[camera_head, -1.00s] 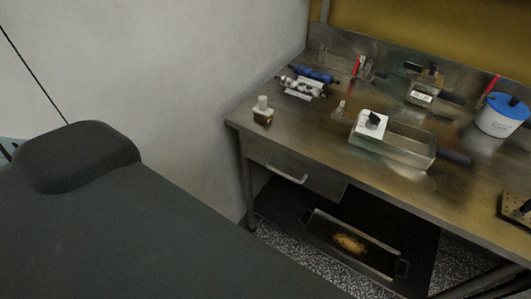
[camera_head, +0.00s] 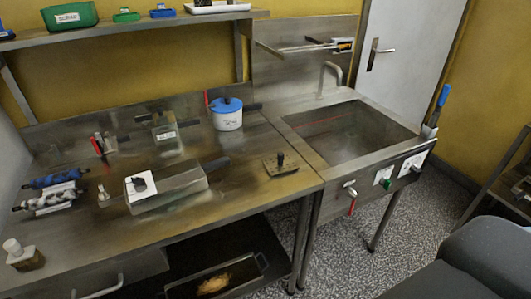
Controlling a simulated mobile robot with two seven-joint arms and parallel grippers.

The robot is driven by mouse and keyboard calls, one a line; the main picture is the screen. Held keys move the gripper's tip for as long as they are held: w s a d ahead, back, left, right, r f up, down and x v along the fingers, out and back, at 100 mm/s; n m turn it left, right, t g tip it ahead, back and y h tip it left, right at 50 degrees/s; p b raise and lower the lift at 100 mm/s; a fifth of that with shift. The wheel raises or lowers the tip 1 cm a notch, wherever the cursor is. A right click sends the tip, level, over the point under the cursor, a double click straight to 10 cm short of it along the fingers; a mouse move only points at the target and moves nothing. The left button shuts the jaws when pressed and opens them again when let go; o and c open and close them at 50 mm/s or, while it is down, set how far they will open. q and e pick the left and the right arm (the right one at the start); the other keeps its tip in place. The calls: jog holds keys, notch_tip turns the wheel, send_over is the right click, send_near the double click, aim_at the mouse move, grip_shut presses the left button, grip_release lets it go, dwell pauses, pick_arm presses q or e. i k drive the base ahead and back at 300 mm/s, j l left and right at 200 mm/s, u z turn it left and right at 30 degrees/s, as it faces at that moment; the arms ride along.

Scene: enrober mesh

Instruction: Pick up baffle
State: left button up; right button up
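No part in view is clearly recognisable as the baffle. Candidates on the steel worktable (camera_head: 240,195) are a metal box-like pan (camera_head: 180,188) with a white plate (camera_head: 140,186) and a black knob on top, and a small perforated plate with an upright dark handle (camera_head: 281,164) at the right. A dark tray (camera_head: 215,278) with brown residue lies on the shelf below. Neither of my grippers shows in the head view, so I see no contact with any object.
A blue-lidded white pot (camera_head: 228,114) and a metal container (camera_head: 165,134) stand at the back. Blue and white rollers (camera_head: 50,190) lie left. A steel sink (camera_head: 345,135) adjoins at right. An overhead shelf (camera_head: 130,27) holds green and blue bins.

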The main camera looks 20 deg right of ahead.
aim_at(282, 163)
jog(key=i+j, duration=0.25)
jog(key=i+j+z, duration=0.1)
jog(key=z, duration=1.6)
